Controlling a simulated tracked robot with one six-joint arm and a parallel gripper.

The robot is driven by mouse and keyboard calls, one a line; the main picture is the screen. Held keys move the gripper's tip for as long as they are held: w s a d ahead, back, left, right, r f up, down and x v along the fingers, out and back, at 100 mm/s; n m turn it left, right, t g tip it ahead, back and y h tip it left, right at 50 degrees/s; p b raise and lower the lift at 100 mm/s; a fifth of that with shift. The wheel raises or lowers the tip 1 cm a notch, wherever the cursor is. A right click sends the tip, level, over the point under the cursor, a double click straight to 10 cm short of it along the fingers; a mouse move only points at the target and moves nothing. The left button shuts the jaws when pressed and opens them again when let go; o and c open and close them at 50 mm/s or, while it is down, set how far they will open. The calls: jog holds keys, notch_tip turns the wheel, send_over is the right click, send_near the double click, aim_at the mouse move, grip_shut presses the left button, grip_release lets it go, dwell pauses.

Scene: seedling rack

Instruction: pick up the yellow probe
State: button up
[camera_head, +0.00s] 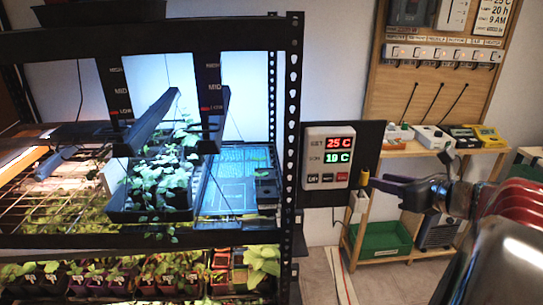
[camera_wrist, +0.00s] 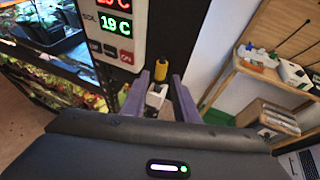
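The yellow probe (camera_head: 364,177) hangs upright at the lower right edge of the black panel, beside the white controller. It also shows in the wrist view (camera_wrist: 161,70), above a small white piece (camera_wrist: 156,96). My gripper (camera_head: 376,184) is to the right of the probe in the head view. In the wrist view my gripper (camera_wrist: 160,82) is open, one finger on each side of the line to the probe, with nothing held. The probe appears just beyond the fingertips; the exact gap is hard to tell.
The controller (camera_head: 328,157) reads 25 C and 19 C. The seedling rack (camera_head: 293,120) stands on the left. A wooden shelf (camera_head: 400,150) with small devices, a green bin (camera_head: 381,240) and a grey box stands behind on the right.

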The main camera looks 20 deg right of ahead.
aim_at(363, 184)
jog(key=shift+w+f, duration=0.2)
jog(key=shift+w, duration=0.25)
jog(key=shift+x, duration=2.6)
jog(key=shift+d, duration=0.1)
jog(key=shift+c, duration=0.3)
grip_shut()
